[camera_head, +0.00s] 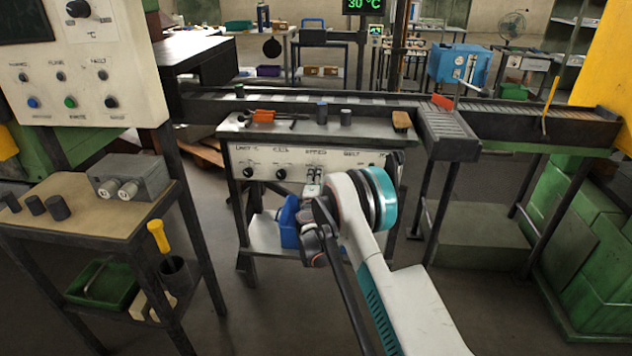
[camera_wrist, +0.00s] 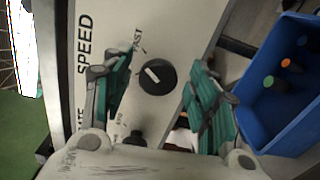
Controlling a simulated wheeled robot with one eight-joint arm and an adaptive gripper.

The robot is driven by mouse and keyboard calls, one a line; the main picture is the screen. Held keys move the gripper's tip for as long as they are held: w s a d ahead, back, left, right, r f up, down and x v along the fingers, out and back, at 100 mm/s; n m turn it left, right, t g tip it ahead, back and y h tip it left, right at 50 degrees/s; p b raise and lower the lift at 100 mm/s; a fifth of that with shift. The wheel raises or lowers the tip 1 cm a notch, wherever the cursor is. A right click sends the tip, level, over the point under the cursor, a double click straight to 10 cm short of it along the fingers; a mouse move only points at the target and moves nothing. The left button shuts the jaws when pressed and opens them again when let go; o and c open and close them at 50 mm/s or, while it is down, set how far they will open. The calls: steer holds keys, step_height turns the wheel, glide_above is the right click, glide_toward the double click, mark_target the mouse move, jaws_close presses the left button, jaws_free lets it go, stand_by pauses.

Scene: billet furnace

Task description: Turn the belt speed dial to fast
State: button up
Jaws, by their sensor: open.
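In the wrist view the belt speed dial (camera_wrist: 157,77) is a round black knob on a pale panel with the word SPEED. Its white mark slants towards the upper left. The small FAST label (camera_wrist: 138,40) is above and left of the knob. My gripper (camera_wrist: 162,68) is open, its green-padded fingers on either side of the knob. Whether they touch it I cannot tell. In the head view my gripper (camera_head: 313,190) is in front of the control panel (camera_head: 270,156), and the dial cannot be made out there.
A second black knob (camera_wrist: 133,138) is low in the wrist view, near my gripper's body. A blue bin (camera_wrist: 260,120) with coloured round-ended items is close to the right finger; it also shows in the head view (camera_head: 289,222). A side table (camera_head: 120,205) stands left.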

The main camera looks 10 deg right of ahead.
steer(key=v, duration=1.2)
steer(key=s+d+r+m+g+h, duration=0.1)
steer(key=s+d+r+m, duration=0.1)
steer(key=r, duration=0.4)
steer(key=s+d+r+m+g, duration=0.1)
steer(key=d+r+m+g, duration=0.15)
steer(key=r, duration=0.45)
steer(key=s+d+r+m+g, duration=0.2)
steer(key=s+d+r+m, duration=0.2)
steer(key=s+r, duration=0.6)
steer(key=s+r+m+g+y, duration=0.2)
steer(key=s+m+g+y, duration=0.15)
steer(key=s, duration=1.35)
steer(key=s+a+f+m+y, duration=0.1)
steer(key=s+a+f, duration=0.1)
steer(key=s, duration=0.7)
steer(key=s+a+f+m+g+y, duration=0.1)
steer(key=s+a+m+y, duration=0.1)
steer(key=s, duration=0.7)
steer(key=shift+s+a+f, duration=0.35)
steer(key=shift+a, duration=0.2)
